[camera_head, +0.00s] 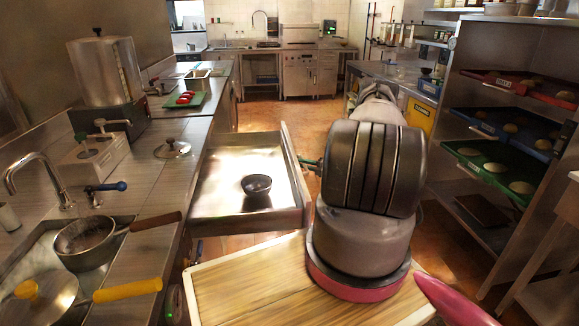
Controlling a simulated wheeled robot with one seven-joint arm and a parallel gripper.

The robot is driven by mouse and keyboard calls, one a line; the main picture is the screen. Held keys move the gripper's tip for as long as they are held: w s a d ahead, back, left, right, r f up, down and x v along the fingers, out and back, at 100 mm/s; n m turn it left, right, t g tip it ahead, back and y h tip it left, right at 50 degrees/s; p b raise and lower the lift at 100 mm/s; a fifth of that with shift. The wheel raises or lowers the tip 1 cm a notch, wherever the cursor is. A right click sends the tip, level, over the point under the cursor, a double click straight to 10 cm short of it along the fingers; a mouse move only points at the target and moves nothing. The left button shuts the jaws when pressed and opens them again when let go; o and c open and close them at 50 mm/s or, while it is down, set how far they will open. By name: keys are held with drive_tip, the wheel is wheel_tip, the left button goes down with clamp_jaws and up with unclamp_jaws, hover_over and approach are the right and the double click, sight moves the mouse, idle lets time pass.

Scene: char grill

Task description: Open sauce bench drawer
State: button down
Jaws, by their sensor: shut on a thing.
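The sauce bench drawer (247,222) is a metal drawer standing well out from the steel bench (206,142) on the left. Its inside shows, with a small dark bowl (256,184) lying in it. My gripper (311,164) is at the outer side of the drawer's front panel (291,160), shut on the drawer's handle. Only a small part of the gripper shows; my arm hides most of it and the handle.
The bench carries a sink, a pan (85,243) and a yellow-handled pot (42,297). A wooden board (240,285) is low in front. A rack of trays (490,165) stands at the right. Open floor (290,112) lies beyond the drawer.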

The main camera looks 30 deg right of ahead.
drive_tip(key=shift+s+d, duration=0.3)
drive_tip(key=shift+d, duration=0.6)
drive_tip(key=shift+s+d, duration=0.3)
drive_tip(key=shift+d, duration=0.6)
drive_tip(key=c, duration=0.8)
unclamp_jaws()
drive_tip(key=shift+o, duration=0.2)
drive_tip(key=v, duration=1)
drive_tip(key=shift+s+d, duration=0.25)
drive_tip(key=shift+s, duration=0.1)
drive_tip(key=shift+r, duration=0.1)
